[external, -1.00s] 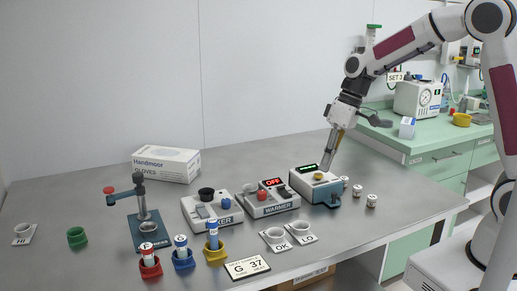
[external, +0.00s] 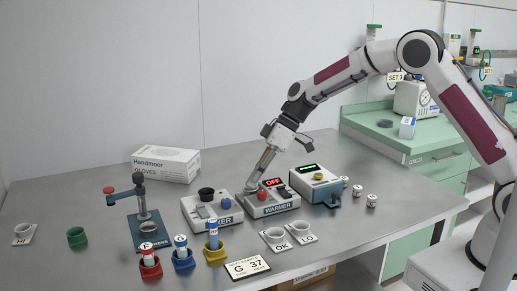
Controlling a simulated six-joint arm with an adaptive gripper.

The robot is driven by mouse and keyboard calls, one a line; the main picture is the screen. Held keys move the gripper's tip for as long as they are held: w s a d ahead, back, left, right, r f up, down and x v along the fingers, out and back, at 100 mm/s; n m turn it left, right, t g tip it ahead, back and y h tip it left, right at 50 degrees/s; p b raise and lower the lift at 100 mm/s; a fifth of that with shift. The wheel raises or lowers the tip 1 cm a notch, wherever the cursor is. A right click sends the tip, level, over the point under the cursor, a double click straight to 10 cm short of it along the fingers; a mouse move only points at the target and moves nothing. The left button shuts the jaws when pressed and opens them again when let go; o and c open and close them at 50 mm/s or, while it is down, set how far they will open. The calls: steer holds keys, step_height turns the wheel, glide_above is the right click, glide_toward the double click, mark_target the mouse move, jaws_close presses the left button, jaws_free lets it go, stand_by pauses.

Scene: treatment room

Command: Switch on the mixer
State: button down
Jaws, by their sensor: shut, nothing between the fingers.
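The mixer (external: 193,217) is a pale box with a dark label, partly hidden by a yellow-held tube. On it are a black round holder (external: 206,193), a small blue button (external: 226,203) and a grey switch-like part (external: 203,212). My gripper (external: 252,185) is shut and empty, pointing down over the back left of the warmer (external: 284,206), to the right of the mixer. I cannot tell whether its tips touch anything. The warmer has a red display reading OFF and a red knob (external: 262,196).
A device with a green display (external: 325,184) stands right of the warmer. Tubes in red, blue and yellow holders (external: 216,255) stand in front of the mixer. A stand with a red knob (external: 140,215) is to its left. A glove box (external: 165,166) is behind.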

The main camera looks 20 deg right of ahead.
steer(key=w+a+r+n+t+y, duration=0.1)
steer(key=w+a+r+n+y, duration=0.1)
steer(key=w+a+r+n, duration=0.3)
steer(key=shift+n, duration=0.3)
steer(key=shift+a, duration=0.15)
stand_by(0.5)
glide_above(197, 206)
steer(key=d, duration=0.3)
steer(key=f, duration=0.4)
steer(key=s+f, duration=0.1)
steer(key=f, duration=0.1)
steer(key=shift+d+f, duration=0.1)
steer(key=shift+f, duration=0.25)
steer(key=shift+w+f, duration=0.2)
steer(key=shift+f, duration=0.75)
steer(key=shift+w+f, duration=0.15)
steer(key=shift+f, duration=0.95)
